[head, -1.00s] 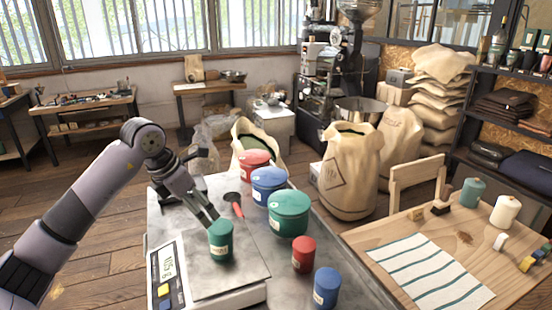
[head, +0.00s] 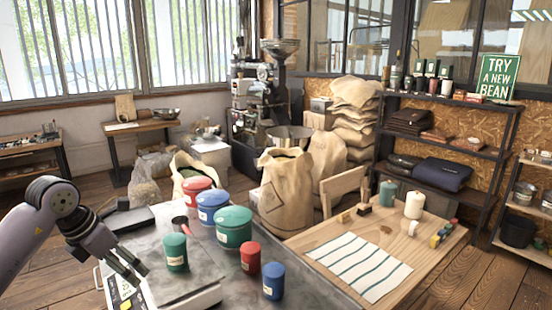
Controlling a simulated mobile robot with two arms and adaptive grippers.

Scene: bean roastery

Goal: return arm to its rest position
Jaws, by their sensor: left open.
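My left gripper (head: 138,274) is open and empty. It hangs over the left part of the scale, just left of the small green canister and apart from it. Its arm comes in from the left edge, bent at the elbow. The small green canister (head: 176,256) stands upright on the plate of the scale (head: 190,293). The scale's display is partly hidden behind the gripper. My right gripper is not in view.
Large red (head: 199,182), blue (head: 212,207) and green (head: 234,229) canisters stand behind the scale. Small red (head: 250,258) and blue (head: 273,282) ones stand right of it. A wooden table (head: 420,250) with a striped cloth (head: 360,264) is at the right.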

